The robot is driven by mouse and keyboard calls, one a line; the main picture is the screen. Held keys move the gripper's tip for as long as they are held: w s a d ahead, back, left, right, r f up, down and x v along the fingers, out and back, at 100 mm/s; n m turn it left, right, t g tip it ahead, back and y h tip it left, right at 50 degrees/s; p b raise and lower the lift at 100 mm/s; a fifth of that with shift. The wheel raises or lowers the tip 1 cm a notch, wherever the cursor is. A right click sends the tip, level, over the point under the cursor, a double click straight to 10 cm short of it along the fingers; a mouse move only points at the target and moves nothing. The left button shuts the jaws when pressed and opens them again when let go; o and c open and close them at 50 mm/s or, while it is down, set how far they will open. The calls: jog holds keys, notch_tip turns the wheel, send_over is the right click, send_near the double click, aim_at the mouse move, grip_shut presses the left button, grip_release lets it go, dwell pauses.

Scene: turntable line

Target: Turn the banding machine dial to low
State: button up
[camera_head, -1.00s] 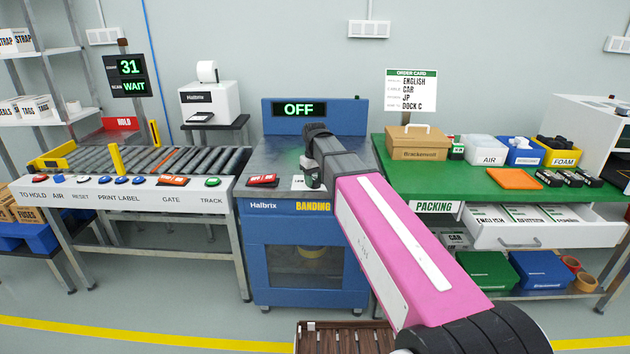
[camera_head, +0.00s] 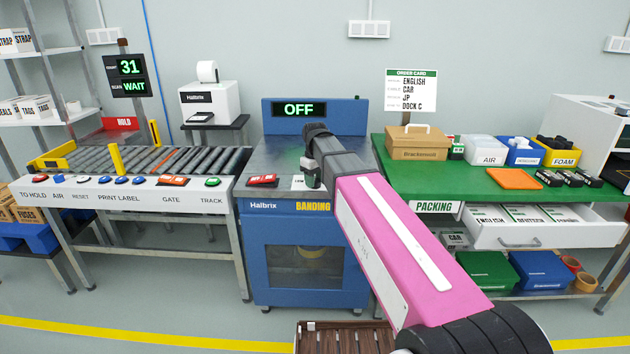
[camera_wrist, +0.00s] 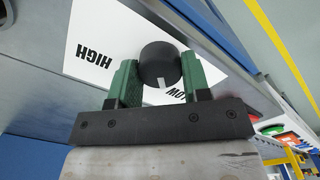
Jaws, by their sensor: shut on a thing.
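The blue banding machine (camera_head: 258,250) stands in the middle of the head view, and its display (camera_head: 299,109) reads OFF. In the wrist view the round black dial (camera_wrist: 158,60) sits on a white label plate (camera_wrist: 105,35). HIGH is printed left of the dial; an upside-down word that looks like LOW is at its lower right, partly hidden by a finger. The dial's white mark points down in the picture, just left of that word. My gripper (camera_wrist: 160,78) has its green fingers on both sides of the dial, shut on it. In the head view my arm mostly hides the dial.
Red buttons (camera_head: 263,180) sit on the machine top, left of my gripper. The roller conveyor (camera_head: 150,160) is at left. The green packing table (camera_head: 440,180) with a cardboard box (camera_head: 414,145) is close at right, above an open drawer (camera_head: 530,225).

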jog(key=o, duration=0.9)
notch_tip(320, 180, up, 11)
jog(key=shift+f, duration=0.1)
